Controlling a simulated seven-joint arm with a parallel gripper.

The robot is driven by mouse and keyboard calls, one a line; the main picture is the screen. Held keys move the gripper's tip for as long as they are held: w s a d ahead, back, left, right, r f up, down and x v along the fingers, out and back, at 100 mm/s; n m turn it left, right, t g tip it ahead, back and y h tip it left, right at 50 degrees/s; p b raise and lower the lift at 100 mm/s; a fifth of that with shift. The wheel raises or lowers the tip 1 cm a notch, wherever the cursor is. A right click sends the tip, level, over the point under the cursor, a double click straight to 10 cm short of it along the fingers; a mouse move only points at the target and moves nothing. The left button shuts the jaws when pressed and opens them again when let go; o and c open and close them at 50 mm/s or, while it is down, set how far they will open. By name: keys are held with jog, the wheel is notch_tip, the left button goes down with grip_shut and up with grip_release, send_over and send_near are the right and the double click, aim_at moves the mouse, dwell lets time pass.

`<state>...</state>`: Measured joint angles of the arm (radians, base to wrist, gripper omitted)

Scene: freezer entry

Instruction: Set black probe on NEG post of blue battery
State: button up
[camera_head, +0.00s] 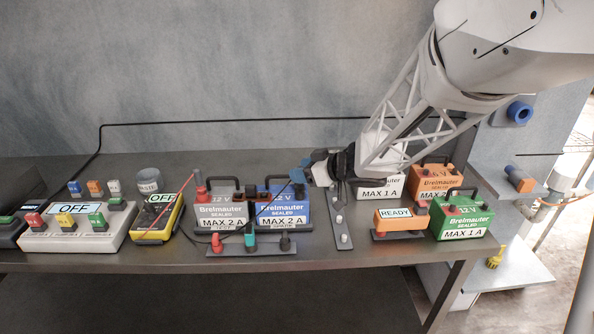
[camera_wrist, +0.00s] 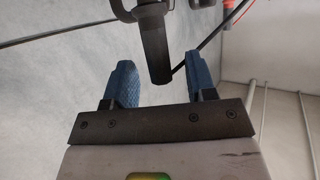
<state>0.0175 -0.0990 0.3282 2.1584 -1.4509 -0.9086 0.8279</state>
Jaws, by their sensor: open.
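The blue battery (camera_head: 283,208) stands on the bench, its label reading 12 V and MAX 2 A. My gripper (camera_head: 298,176) is just above its right top corner, reaching in from the right. In the wrist view my gripper (camera_wrist: 157,85) is open, with its blue fingers apart. A black cylinder, which looks like the black probe (camera_wrist: 153,45), lies between the fingers with gaps on both sides. A black lead runs up and right from near its end. My gripper hides the battery's right post, so I cannot tell whether the probe touches it.
A grey battery (camera_head: 221,212) stands close on the left. A yellow meter (camera_head: 157,220) reads OFF. A rack (camera_head: 250,249) with red, teal and black pieces is in front. An orange READY box (camera_head: 401,220) and green battery (camera_head: 463,218) are to the right.

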jog(key=shift+v, duration=2.6)
jog(key=s+d+r+m+t+h, duration=0.4)
jog(key=s+d+r+m+h, duration=0.2)
jog(key=s+d+m+h, duration=0.45)
jog(key=s+a+f+m+g, duration=0.1)
jog(key=s+f+g, duration=0.2)
jog(key=s+g, duration=0.5)
jog(key=s, duration=1.3)
jog(key=shift+s+a+g+h, duration=0.2)
jog(key=shift+s+g+h, duration=0.1)
jog(key=shift+s+h, duration=0.05)
